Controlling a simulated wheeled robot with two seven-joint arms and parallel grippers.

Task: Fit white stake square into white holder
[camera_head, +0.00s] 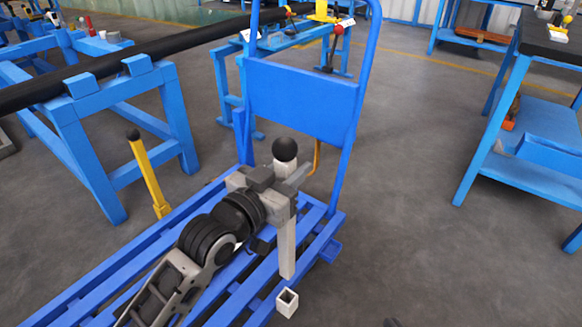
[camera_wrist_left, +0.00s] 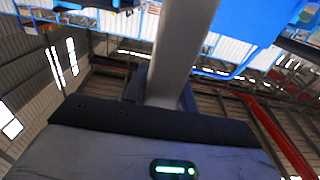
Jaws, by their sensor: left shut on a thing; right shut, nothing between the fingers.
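The white stake (camera_head: 287,252) is a square post that hangs upright below my left gripper (camera_head: 283,192), with a black ball (camera_head: 284,150) above the jaws. My left gripper is shut on the stake near its upper part. The white holder (camera_head: 287,302) is a small square socket with an open top, at the front right edge of the blue cart. The stake's lower end is above and behind the holder in the picture, apart from it. In the left wrist view the stake (camera_wrist_left: 180,50) rises past the gripper body. My right gripper is not in view.
The blue slatted cart (camera_head: 85,292) has a tall handle frame (camera_head: 300,92) behind the gripper. A yellow lever with a black knob (camera_head: 148,175) stands left of my arm. A blue workbench (camera_head: 540,125) is at the right.

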